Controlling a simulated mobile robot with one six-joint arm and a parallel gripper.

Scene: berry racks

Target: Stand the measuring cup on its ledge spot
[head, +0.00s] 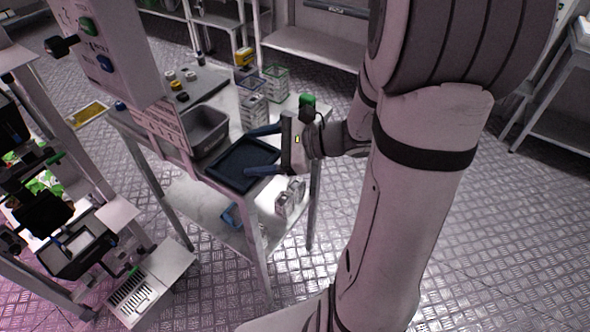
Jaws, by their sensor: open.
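I cannot pick out the measuring cup for certain in this view, and I cannot tell which spot is its ledge spot. My gripper (249,152) is open, with its two dark blue fingers spread apart over the dark tray (221,178) on the workbench (241,104). I see nothing held between the fingers. My own arm hides the right part of the bench area and the floor behind it.
A grey bin (222,133) stands left of the dark tray. Clear boxes (254,107) and a yellow item (244,57) stand behind. A control panel post (118,60) rises at the bench's left side. A cluttered rack (118,213) stands at left. Metal floor (510,230) is open at right.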

